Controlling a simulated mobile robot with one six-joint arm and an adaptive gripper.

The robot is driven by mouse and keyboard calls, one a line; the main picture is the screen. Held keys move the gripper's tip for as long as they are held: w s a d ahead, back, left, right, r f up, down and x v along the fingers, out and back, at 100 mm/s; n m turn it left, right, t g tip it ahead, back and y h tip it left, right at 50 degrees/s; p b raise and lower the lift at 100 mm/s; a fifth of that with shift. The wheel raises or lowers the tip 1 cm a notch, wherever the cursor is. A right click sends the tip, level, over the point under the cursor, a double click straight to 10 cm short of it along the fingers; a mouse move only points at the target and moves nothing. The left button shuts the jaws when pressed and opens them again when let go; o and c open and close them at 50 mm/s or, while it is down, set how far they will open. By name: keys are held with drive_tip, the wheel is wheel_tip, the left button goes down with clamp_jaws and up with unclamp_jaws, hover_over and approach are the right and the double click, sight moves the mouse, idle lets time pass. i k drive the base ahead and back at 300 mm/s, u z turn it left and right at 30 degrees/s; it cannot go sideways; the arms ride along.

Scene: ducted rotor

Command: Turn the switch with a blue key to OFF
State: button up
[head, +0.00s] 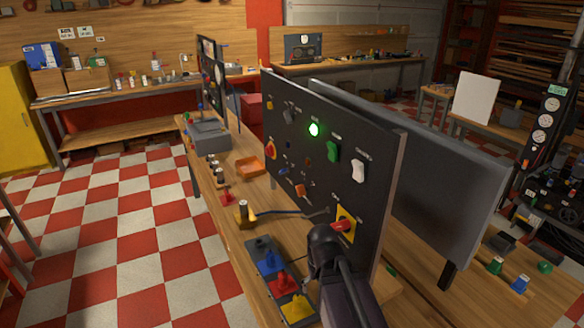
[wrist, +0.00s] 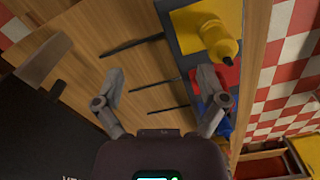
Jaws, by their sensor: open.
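The upright black control panel (head: 330,125) stands on the wooden bench in the head view. A small blue piece (head: 284,171) on its lower left part looks like the blue key of a switch; its setting is too small to read. My gripper (head: 322,236) is in front of the panel's lower right, near a red handle on a yellow plate (head: 345,226). In the wrist view my gripper (wrist: 161,78) is open, with nothing between its fingers. The dark panel (wrist: 35,130) shows at the left there; the blue key is not visible in that view.
Below my gripper is a dark tray (head: 262,244) with blue, red and yellow pieces; its yellow piece (wrist: 216,38) shows at the wrist view's upper right. An orange bin (head: 250,167) and a grey box (head: 210,138) stand farther back. A grey board (head: 425,185) stands behind the panel.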

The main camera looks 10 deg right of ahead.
sight(282, 172)
drive_tip(key=k, duration=1.3)
drive_tip(key=u, duration=0.4)
drive_tip(key=i, duration=1.8)
drive_tip(key=z, duration=0.15)
